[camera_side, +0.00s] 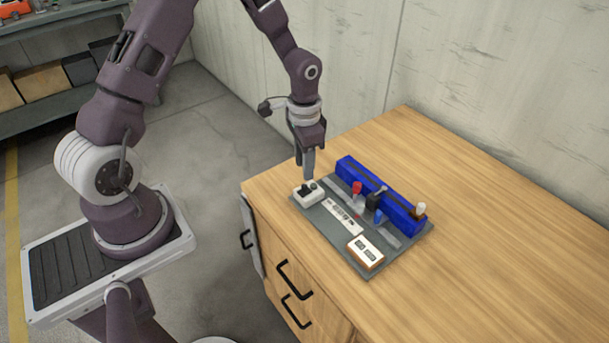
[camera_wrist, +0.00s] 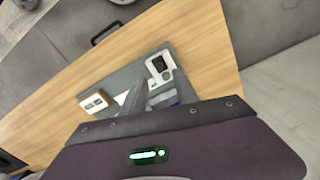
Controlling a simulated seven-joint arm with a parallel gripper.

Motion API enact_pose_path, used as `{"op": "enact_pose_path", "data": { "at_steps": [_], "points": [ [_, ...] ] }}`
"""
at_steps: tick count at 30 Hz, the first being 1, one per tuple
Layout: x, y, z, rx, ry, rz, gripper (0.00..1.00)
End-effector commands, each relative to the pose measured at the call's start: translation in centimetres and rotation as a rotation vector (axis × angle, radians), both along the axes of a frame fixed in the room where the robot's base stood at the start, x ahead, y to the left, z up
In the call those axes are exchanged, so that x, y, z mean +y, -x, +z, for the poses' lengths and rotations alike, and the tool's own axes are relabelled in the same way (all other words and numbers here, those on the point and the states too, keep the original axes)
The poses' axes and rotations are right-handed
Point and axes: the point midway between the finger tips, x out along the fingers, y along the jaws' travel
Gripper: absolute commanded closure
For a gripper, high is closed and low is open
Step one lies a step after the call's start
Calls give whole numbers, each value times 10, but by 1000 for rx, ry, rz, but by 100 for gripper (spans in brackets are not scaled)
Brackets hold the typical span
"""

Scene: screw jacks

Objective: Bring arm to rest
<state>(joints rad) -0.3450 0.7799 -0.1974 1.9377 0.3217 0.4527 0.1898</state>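My gripper (camera_side: 308,172) points down just above the white switch box at the back left corner of the grey board (camera_side: 368,266). The fingers look close together in the side view, but I cannot tell whether they are fully shut. Nothing shows between them. The white switch box (camera_side: 308,194) has dark controls on top; in the wrist view it (camera_wrist: 160,68) lies beyond the fingers (camera_wrist: 133,100). A blue rail (camera_side: 380,194) runs along the board with a red piece (camera_side: 357,187), a black block (camera_side: 373,202) and a small blue piece (camera_side: 378,217) beside it.
The board sits on a wooden cabinet top (camera_side: 480,230) with drawers and black handles (camera_side: 295,280) on its front. A white and brown display box (camera_side: 365,252) stands at the board's front corner. A wall (camera_side: 480,80) rises behind. The right of the tabletop is clear.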

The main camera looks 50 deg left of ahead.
Motion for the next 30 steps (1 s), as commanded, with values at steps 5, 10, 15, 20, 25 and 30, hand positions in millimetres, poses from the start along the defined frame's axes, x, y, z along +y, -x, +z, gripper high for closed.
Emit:
{"op": "enact_pose_path", "data": {
  "at_steps": [5,10,15,20,25,30],
  "points": [
    [0,0,10,0,1,0,64],
    [0,0,10,0,1,0,64],
    [-4,5,61,-54,-44,21,64],
    [-25,52,169,-189,-102,98,64],
    [-53,133,241,-344,-67,195,64],
    [-73,199,261,-449,23,254,64]
  ]
}}
